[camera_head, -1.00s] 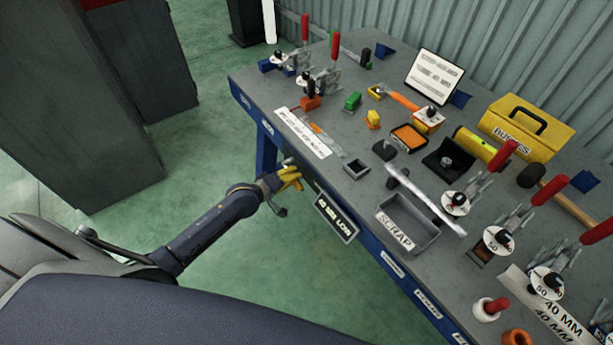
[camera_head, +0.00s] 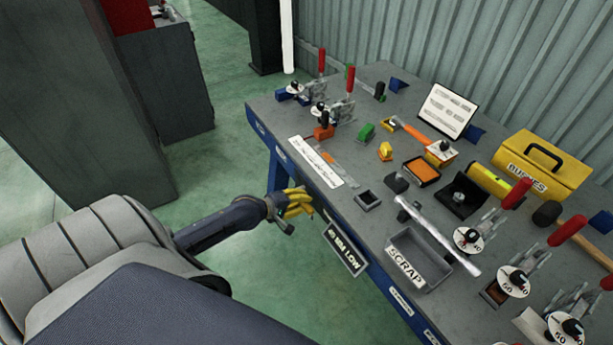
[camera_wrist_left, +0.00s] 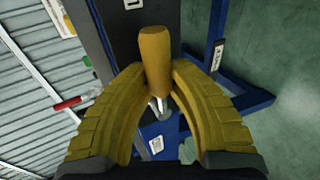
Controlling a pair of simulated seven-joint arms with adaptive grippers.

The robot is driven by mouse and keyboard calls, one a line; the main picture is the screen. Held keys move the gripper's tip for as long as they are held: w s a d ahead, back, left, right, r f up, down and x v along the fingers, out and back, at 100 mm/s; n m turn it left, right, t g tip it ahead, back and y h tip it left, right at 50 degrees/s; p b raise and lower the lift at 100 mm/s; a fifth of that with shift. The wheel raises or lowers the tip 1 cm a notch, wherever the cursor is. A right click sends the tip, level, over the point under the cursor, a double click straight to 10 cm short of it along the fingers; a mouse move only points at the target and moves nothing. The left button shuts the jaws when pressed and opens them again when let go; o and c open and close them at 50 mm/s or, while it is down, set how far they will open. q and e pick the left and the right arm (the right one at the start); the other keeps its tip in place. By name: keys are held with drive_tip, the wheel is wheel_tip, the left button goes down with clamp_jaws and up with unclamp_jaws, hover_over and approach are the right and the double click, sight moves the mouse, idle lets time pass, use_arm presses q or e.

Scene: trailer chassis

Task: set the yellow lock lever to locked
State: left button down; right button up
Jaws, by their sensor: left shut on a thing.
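My left gripper (camera_head: 304,203) has yellow fingers and is at the front edge of the workbench, left of the "40 MM LOW" sign. In the left wrist view, my left gripper (camera_wrist_left: 156,72) is shut on a yellow lever handle (camera_wrist_left: 155,48). The handle is a rounded yellow grip with a thin metal shaft below it, between the two fingertips. In the head view the fingers hide the handle. Whether the lever is at locked cannot be told. My right gripper is not in view.
The workbench (camera_head: 385,232) carries a grey "SCRAP" bin (camera_head: 433,277), several red-handled toggle clamps, a yellow "BUSHES" box (camera_head: 541,165) and small coloured blocks. The "40 MM LOW" sign (camera_head: 345,248) hangs at its front edge.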

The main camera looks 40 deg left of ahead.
use_arm(q)
drive_tip(key=shift+r, duration=0.1)
drive_tip(key=c, duration=1.2)
unclamp_jaws()
drive_tip(key=shift+s, duration=0.1)
drive_tip(key=shift+v, duration=5.9)
drive_tip(key=shift+a, duration=0.1)
